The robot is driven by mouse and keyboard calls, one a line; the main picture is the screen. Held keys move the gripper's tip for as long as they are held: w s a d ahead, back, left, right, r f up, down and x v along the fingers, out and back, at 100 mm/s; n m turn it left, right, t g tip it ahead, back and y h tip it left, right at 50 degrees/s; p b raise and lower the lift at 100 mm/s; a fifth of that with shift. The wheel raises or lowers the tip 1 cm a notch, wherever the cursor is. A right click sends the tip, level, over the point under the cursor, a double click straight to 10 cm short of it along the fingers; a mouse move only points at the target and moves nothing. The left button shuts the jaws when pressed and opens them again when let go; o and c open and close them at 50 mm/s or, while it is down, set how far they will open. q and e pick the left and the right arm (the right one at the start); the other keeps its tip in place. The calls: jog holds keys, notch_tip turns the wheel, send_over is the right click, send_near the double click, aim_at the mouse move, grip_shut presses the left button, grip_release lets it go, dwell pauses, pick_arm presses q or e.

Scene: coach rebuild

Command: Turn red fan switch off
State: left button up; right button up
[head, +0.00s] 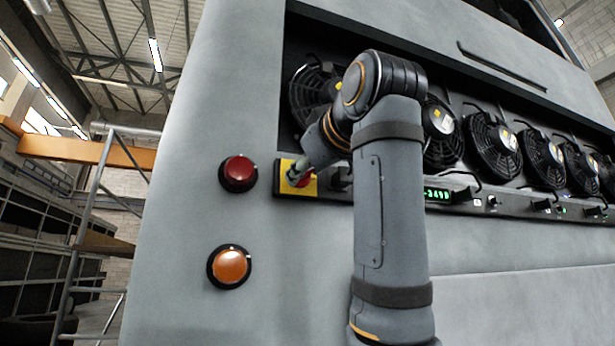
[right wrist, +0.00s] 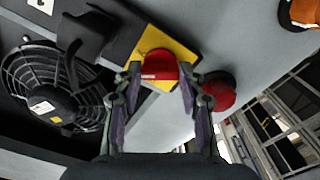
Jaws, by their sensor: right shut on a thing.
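The red fan switch (head: 304,180) is a red knob on a square yellow plate (head: 283,190), on the left end of the dark panel strip. It also shows in the right wrist view, the red knob (right wrist: 158,64) on its yellow plate (right wrist: 150,38). My right gripper (head: 297,174) is at the knob and covers part of it in the head view. In the right wrist view its two fingers (right wrist: 160,82) stand on either side of the knob, shut on it. My left gripper is in neither view.
A round red lamp (head: 239,173) sits just left of the yellow plate, close to one finger. An orange lamp (head: 229,266) is below it. A row of black fans (head: 493,146) runs right, above a strip with a green display (head: 437,194).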

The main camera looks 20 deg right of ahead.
jog(key=n+b, duration=0.3)
jog(key=n, duration=0.8)
jog(key=shift+n, duration=0.5)
jog(key=o, duration=1.2)
jog(key=shift+c, duration=0.2)
jog(key=s, duration=1.2)
jog(key=shift+d, duration=0.2)
